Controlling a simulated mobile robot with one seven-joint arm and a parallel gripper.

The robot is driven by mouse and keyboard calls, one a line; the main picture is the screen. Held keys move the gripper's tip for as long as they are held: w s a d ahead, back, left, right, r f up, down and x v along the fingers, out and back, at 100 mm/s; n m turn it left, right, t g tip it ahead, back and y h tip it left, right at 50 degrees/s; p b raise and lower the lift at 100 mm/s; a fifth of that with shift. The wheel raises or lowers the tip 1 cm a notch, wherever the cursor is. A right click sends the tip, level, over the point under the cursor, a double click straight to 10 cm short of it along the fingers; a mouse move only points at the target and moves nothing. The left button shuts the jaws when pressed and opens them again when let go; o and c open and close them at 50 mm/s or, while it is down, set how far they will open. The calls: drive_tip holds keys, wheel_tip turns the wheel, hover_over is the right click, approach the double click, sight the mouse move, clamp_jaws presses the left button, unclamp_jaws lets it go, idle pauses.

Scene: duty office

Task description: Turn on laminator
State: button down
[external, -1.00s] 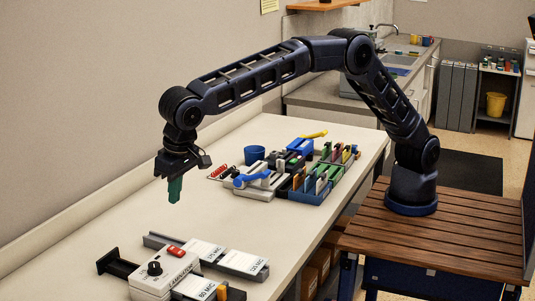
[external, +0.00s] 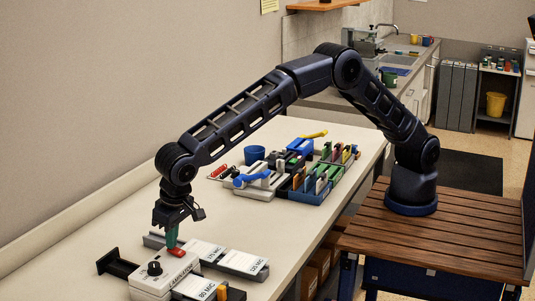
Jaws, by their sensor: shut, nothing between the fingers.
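The laminator (external: 164,276) is a white box at the front left of the bench, lettered on its top edge. It has a black knob (external: 154,268) and a red rocker switch (external: 176,252) on top. My gripper (external: 172,243) points down with its green fingers shut and empty. The fingertips are right at the red switch and hide part of it. I cannot tell whether they touch it or whether the switch is pressed.
Grey trays with labelled cards (external: 243,263) lie right of the laminator, and a black bracket (external: 117,264) sticks out at its left. A blue cup (external: 254,154) and a cluster of stationery organisers (external: 317,182) stand farther back. The bench between is clear.

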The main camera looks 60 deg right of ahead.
drive_tip(key=shift+f, duration=0.1)
idle(0.3)
drive_tip(key=shift+w+f+g, duration=0.2)
drive_tip(key=shift+f+g, duration=0.05)
drive_tip(key=shift+g, duration=0.15)
drive_tip(key=shift+s, duration=0.95)
drive_tip(key=shift+r, duration=0.15)
wheel_tip(320, 180, up, 14)
drive_tip(key=s, duration=0.2)
idle(0.4)
